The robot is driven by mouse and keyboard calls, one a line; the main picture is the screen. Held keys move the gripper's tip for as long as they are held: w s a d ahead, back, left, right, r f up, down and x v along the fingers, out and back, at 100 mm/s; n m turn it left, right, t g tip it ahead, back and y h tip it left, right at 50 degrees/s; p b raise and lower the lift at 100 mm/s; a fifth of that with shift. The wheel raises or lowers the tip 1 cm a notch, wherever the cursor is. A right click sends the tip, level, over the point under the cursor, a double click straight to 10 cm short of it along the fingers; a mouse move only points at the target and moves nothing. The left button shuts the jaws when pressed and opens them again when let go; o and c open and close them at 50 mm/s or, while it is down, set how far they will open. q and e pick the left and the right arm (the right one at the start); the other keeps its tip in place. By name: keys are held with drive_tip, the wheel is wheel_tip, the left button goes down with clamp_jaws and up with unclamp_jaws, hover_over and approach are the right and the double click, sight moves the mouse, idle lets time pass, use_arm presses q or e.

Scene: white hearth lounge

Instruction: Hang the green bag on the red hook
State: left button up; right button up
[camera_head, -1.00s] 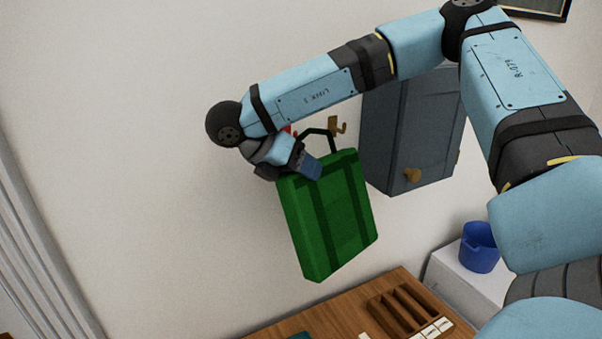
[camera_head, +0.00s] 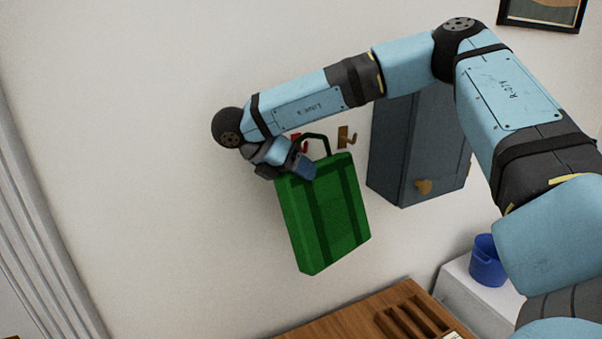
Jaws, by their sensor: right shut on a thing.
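The red hook (camera_head: 303,142) is on the wall just behind the handle and is partly hidden by my gripper and the handle. I cannot tell whether the handle touches the hook. My left gripper is not in view.
A brass hook (camera_head: 347,138) is on the wall right of the red one. A grey-blue wall cabinet (camera_head: 415,150) is close to the bag's right. Below are a wooden table (camera_head: 345,318), a brown slotted tray (camera_head: 412,318) and a blue bucket (camera_head: 487,262). Wall left of the bag is clear.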

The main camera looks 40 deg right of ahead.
drive_tip(key=shift+w+d+f, duration=0.1)
drive_tip(key=shift+w+d, duration=0.1)
drive_tip(key=shift+w, duration=0.6)
drive_tip(key=shift+w+f, duration=0.15)
drive_tip(key=shift+f, duration=0.15)
use_arm(q)
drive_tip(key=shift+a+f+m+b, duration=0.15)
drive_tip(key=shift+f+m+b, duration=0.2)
drive_tip(key=shift+b, duration=0.45)
use_arm(e)
drive_tip(key=shift+w+d+f, duration=0.1)
drive_tip(key=shift+w+f, duration=0.15)
drive_tip(key=shift+f, duration=0.3)
drive_tip(key=shift+w+d+f, duration=0.1)
drive_tip(key=shift+w+f, duration=0.15)
drive_tip(key=shift+f, duration=0.25)
